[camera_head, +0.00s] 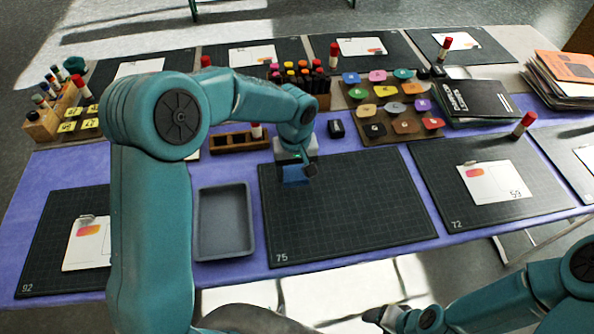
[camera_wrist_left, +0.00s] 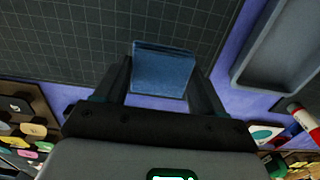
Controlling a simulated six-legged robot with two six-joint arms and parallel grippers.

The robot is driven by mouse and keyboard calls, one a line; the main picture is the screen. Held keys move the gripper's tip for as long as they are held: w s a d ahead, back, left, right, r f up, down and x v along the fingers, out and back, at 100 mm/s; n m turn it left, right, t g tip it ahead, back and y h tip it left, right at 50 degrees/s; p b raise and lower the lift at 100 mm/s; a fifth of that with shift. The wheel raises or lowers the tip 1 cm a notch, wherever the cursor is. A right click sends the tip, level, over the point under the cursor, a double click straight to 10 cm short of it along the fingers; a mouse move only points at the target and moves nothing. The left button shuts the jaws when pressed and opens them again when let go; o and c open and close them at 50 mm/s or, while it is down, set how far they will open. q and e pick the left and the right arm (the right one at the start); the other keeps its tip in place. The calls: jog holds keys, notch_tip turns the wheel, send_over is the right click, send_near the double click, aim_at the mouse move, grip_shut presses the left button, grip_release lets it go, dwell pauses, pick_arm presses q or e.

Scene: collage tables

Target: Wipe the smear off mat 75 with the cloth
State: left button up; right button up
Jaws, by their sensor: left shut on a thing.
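Mat 75 (camera_head: 350,215) is a dark gridded mat at the middle front of the table. My left gripper (camera_head: 297,163) is at the mat's far edge, left of its middle. It is shut on a folded blue cloth (camera_head: 295,175). The cloth (camera_wrist_left: 162,70) also shows between the fingers in the left wrist view, over the grid. I cannot tell whether the cloth touches the mat. I see no smear on the visible part of the mat. My right gripper (camera_head: 374,315) is partly in view at the bottom edge, its jaws unclear.
A grey tray (camera_head: 200,225) lies left of mat 75. Mat 72 (camera_head: 450,205) lies to the right with a white card and a red-capped stick.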

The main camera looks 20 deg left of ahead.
pick_arm(q)
notch_tip(320, 180, up, 2)
jog(key=shift+r+p, duration=0.1)
jog(key=shift+p, duration=0.35)
jog(key=shift+w+a+r+p, duration=0.1)
jog(key=shift+w+r+p, duration=0.05)
jog(key=shift+r+p, duration=0.25)
jog(key=shift+r, duration=0.15)
pick_arm(e)
jog(key=shift+v, duration=1.15)
jog(key=shift+w+f, duration=0.1)
jog(key=shift+d, duration=0.1)
